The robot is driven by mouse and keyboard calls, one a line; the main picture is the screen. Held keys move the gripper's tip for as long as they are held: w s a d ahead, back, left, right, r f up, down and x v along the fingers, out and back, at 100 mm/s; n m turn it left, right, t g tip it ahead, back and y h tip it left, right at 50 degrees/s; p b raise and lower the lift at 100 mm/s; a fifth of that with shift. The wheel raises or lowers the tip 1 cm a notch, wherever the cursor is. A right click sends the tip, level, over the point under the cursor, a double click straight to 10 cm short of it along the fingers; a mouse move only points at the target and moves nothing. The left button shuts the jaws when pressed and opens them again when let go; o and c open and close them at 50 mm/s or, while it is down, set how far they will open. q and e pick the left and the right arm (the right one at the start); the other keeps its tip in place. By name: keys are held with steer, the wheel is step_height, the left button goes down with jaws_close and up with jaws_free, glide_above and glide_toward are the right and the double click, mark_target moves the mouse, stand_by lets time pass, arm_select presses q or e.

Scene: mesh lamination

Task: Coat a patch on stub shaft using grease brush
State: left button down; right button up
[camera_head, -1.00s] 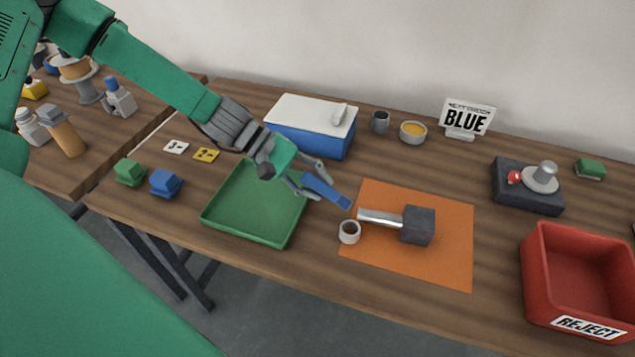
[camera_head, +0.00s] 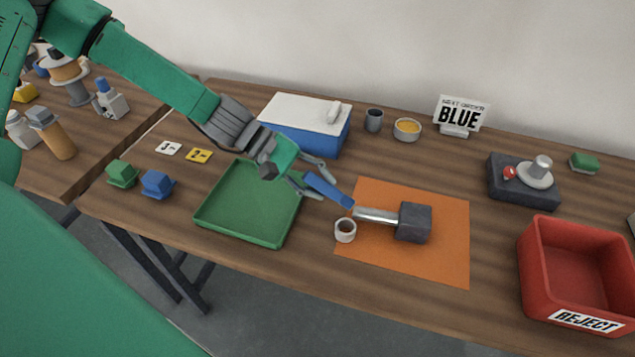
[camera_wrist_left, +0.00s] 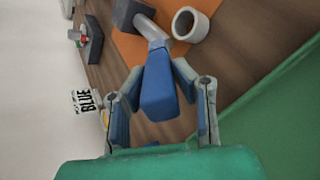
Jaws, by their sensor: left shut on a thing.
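The stub shaft (camera_head: 377,216) is a silver rod lying level, fixed to a dark block (camera_head: 414,223) on the orange mat (camera_head: 450,255). My left gripper (camera_head: 314,184) is shut on the blue grease brush (camera_head: 331,190) above the gap between the green tray and the mat. The brush slants down and right, its tip at the free left end of the shaft. In the left wrist view the brush (camera_wrist_left: 159,85) lies between the fingers and its far end overlaps the shaft (camera_wrist_left: 148,27). Whether they touch I cannot tell. My right gripper is out of view.
The green tray (camera_head: 240,233) is empty. A bowl of yellow grease (camera_head: 407,129), a grey cup (camera_head: 374,120) and a blue box (camera_head: 312,140) stand behind. A red reject bin (camera_head: 575,265) stands at right.

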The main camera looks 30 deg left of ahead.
arm_select(q)
steer(key=shift+w+d, duration=0.1)
steer(key=shift+d, duration=0.3)
steer(key=shift+f, duration=0.1)
step_height(320, 180, down, 4)
steer(key=b, duration=0.4)
steer(key=shift+a, duration=0.2)
step_height(320, 180, up, 4)
steer(key=p, duration=0.4)
steer(key=shift+r, duration=0.2)
steer(key=shift+f, duration=0.1)
steer(key=shift+a, duration=0.2)
